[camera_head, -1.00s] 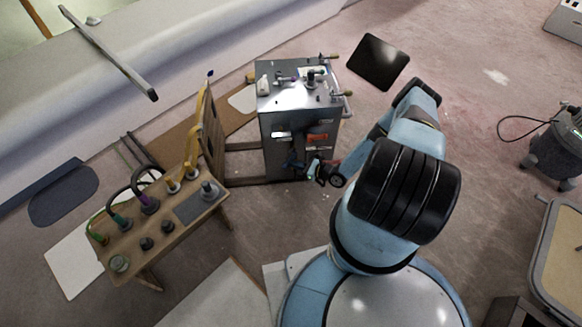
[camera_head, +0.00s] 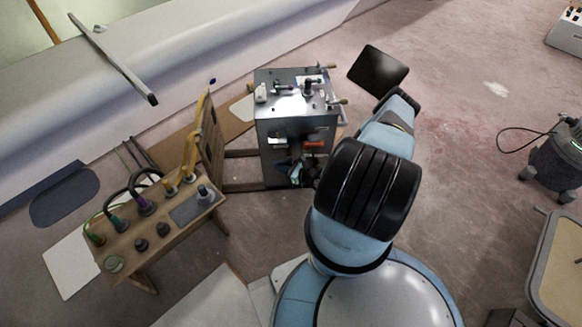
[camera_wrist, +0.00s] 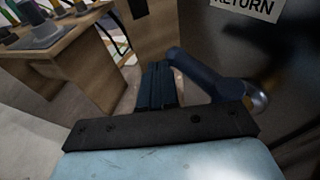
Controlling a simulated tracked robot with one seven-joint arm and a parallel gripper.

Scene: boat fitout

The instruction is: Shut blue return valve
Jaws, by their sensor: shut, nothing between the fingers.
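The blue return valve handle (camera_wrist: 205,76) shows in the wrist view as a dark blue lever. It runs from a round metal pivot (camera_wrist: 258,98) at the right up and left towards my fingers. The RETURN label (camera_wrist: 246,8) is on the dark panel above it. My gripper (camera_wrist: 160,75) is shut and empty, its fingers just left of the lever's free end. I cannot tell whether they touch. In the head view the blue handle (camera_head: 283,163) is on the lower front of the metal cabinet (camera_head: 262,140), partly hidden by my gripper (camera_head: 293,174).
A red handle (camera_head: 314,144) is on the same cabinet front, above and right of the blue one. A wooden bench (camera_head: 150,240) with hoses and fittings stands close on the left. It also shows in the wrist view (camera_wrist: 85,75). Open floor lies to the right.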

